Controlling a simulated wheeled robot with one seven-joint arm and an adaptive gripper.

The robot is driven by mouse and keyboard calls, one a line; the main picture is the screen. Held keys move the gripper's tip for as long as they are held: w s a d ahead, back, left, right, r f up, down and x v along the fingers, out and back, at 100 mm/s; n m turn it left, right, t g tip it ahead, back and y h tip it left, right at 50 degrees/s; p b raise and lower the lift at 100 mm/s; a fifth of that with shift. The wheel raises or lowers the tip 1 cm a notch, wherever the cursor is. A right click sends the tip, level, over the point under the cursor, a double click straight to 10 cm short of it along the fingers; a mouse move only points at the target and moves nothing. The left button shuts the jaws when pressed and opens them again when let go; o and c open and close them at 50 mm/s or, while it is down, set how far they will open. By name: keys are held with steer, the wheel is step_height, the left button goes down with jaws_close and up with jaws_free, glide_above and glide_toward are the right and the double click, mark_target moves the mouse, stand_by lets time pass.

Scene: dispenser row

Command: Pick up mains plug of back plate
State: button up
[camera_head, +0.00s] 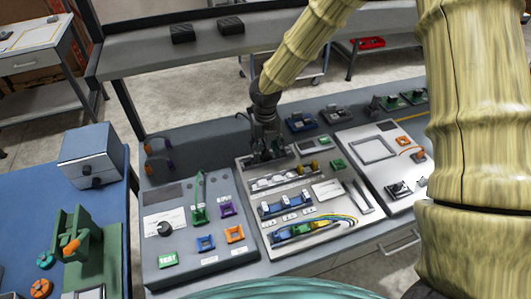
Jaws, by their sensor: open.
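My gripper (266,148) hangs down over the top left part of the middle light grey panel (258,221), with its fingers close to the panel surface. Dark parts sit around and under the fingers, and I cannot tell gripper from plug there. The mains plug is not clearly visible; it may be hidden by the gripper. A row of white and yellow parts (285,178) lies just below the gripper on the same panel. Below it are a blue connector row (285,205) and a blue, green and yellow block with coloured wires (305,230).
A grey panel at left (180,190) holds a green lever and coloured sockets. A panel at right (375,150) has a square frame. Dark blocks (335,114) stand behind. A shelf (150,55) runs across the back. A blue-grey box (92,152) stands at left.

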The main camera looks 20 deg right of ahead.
mark_target(266, 151)
steer(key=shift+f, duration=0.45)
steer(key=shift+c, duration=0.2)
steer(key=c, duration=1)
steer(key=shift+r, duration=0.1)
step_height(266, 151, up, 10)
steer(key=b, duration=0.2)
steer(key=shift+s+b, duration=0.1)
steer(key=shift+b, duration=0.25)
steer(key=shift+r+p, duration=1.05)
steer(key=shift+p, duration=0.3)
stand_by(0.5)
step_height(266, 151, up, 3)
steer(key=p, duration=0.3)
steer(key=shift+f+p, duration=0.1)
steer(key=shift+p, duration=0.2)
